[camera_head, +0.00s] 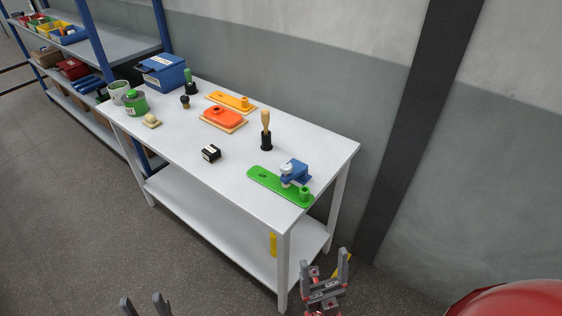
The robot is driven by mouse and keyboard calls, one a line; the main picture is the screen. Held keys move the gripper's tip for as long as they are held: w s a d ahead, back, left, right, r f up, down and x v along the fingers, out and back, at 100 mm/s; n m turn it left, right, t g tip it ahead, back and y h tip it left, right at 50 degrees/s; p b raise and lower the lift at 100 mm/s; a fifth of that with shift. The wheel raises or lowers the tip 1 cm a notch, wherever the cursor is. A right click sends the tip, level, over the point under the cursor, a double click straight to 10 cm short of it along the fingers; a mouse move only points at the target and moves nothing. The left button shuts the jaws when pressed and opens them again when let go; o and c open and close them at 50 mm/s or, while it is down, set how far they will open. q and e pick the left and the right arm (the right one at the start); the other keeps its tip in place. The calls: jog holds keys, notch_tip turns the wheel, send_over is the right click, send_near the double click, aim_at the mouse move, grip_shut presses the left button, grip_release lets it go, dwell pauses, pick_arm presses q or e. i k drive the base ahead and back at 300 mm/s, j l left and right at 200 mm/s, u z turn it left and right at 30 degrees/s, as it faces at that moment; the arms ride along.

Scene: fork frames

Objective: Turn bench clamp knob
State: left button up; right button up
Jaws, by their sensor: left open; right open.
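A blue bench clamp (297,172) sits at the near right end of the white table, over a green base plate (268,182). A pale grey-white knob (287,169) shows on the clamp's left side, above the plate. My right gripper (325,262) is open and empty, in front of the table's near right corner and apart from the clamp. My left gripper (143,302) is open and empty at the bottom edge, in front of the table and far from the clamp. Most of my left gripper is cut off by the frame.
The white table (225,175) also bears a wooden-handled tool (266,130), a black box (211,153), an orange plate (223,117), a yellow plate (231,102), a green can (135,102) and a blue toolbox (163,72). A grey wall stands behind. Open floor lies in front.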

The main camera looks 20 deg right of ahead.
aim_at(286, 167)
jog(key=i+j+z, duration=0.1)
jog(key=i+j, duration=0.65)
jog(key=i, duration=0.15)
